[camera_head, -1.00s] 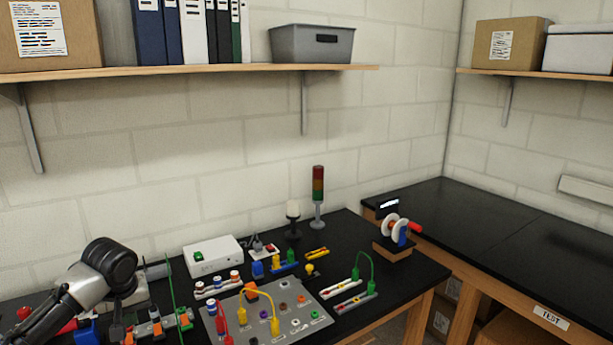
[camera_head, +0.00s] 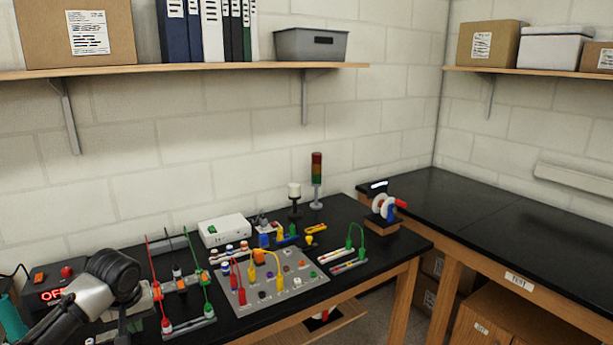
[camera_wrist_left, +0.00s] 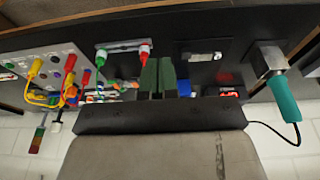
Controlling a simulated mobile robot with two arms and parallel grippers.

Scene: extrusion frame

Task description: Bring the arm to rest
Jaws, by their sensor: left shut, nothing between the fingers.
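My left arm (camera_head: 90,296) comes in at the lower left of the head view, over the left part of the black bench. Its dark round joint hides part of the bench. In the left wrist view the two green fingers of my left gripper (camera_wrist_left: 158,76) are together, with nothing held. They show against the dark bench top, near a strip with red and green plugs (camera_wrist_left: 124,50). I cannot tell how far above the bench they are. My right gripper is in neither view.
A grey panel (camera_head: 298,294) with coloured sockets and leads lies on the bench. A box with a red "OFF" display (camera_head: 40,284), a signal tower (camera_head: 316,180) and a spool stand (camera_head: 382,225) are also there. The right-hand bench (camera_head: 480,215) is clear.

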